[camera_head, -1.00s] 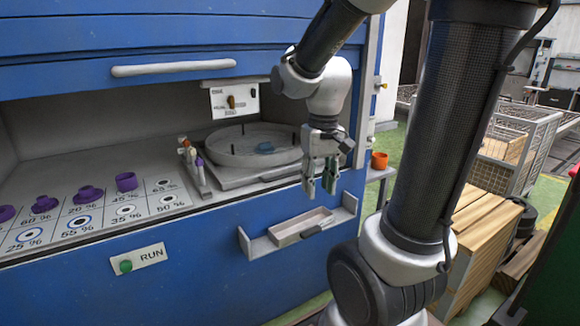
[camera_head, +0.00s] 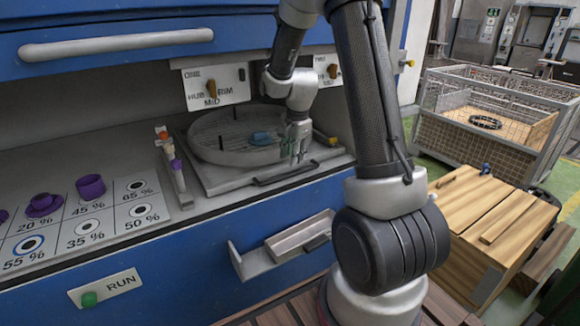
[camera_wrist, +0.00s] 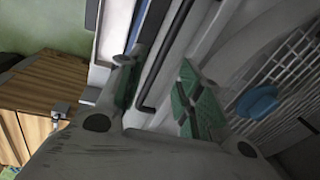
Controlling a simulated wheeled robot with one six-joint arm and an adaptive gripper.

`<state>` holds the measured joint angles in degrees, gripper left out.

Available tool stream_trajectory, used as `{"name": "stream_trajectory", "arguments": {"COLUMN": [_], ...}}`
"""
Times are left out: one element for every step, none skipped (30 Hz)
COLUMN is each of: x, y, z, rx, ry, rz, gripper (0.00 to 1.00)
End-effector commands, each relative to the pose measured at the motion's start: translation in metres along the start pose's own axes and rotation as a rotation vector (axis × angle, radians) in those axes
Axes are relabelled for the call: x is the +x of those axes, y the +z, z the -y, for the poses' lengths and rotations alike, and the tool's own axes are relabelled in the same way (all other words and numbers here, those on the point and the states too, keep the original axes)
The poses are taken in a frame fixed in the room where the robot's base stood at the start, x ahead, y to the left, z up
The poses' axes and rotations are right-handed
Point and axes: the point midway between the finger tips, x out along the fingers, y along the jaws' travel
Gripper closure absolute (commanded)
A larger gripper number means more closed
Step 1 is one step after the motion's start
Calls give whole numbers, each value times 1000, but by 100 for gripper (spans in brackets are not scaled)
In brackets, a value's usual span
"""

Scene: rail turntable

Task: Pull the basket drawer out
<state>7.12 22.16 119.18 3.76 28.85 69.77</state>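The basket drawer (camera_head: 222,181) is a grey slab in the cabinet opening, with a round mesh basket (camera_head: 205,150) on top and a dark bar handle (camera_head: 286,174) along its front. A blue piece (camera_head: 262,138) lies in the basket and also shows in the wrist view (camera_wrist: 257,101). My gripper (camera_head: 294,156) is over the drawer's front right part, just behind the handle in the picture. In the wrist view my gripper (camera_wrist: 160,92) is open, its green-padded fingers apart. The black handle (camera_wrist: 163,62) shows between them, but I cannot tell its depth or any contact.
A small grey tray (camera_head: 300,238) juts from the blue front below the drawer. Purple cups (camera_head: 91,187) stand on a percentage board at left. A slim rack (camera_head: 174,168) stands left of the drawer. A wooden crate (camera_head: 490,225) and a wire cage (camera_head: 500,115) are at right.

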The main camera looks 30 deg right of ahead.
Motion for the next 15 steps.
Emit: {"name": "stream_trajectory", "arguments": {"x": [0, 0, 0, 0, 0, 1, 3, 5, 9, 13, 18, 25, 30, 35, 43], "y": [0, -1, -1, -1, -1, -2, -2, -2, -1, -1, -1, -1, -1, -1, -1], "z": [2, 3, 4, 4, 5, 5, 5, 5, 5, 4, 4, 4, 4, 4, 5], "rx": [35, 57, 81, 97, 111, 124, 133, 139, 143, 144, 144, 143, 143, 142, 142], "ry": [-9, -13, -17, -20, -21, -22, -22, -21, -20, -19, -18, -18, -17, -17, -18], "rz": [-3, -4, -5, -6, -6, -6, -6, -6, -5, -5, -5, -5, -5, -4, -5], "gripper": [65, 65, 65, 65, 65, 65, 65, 65, 65, 65, 65, 65, 65, 65, 65]}}
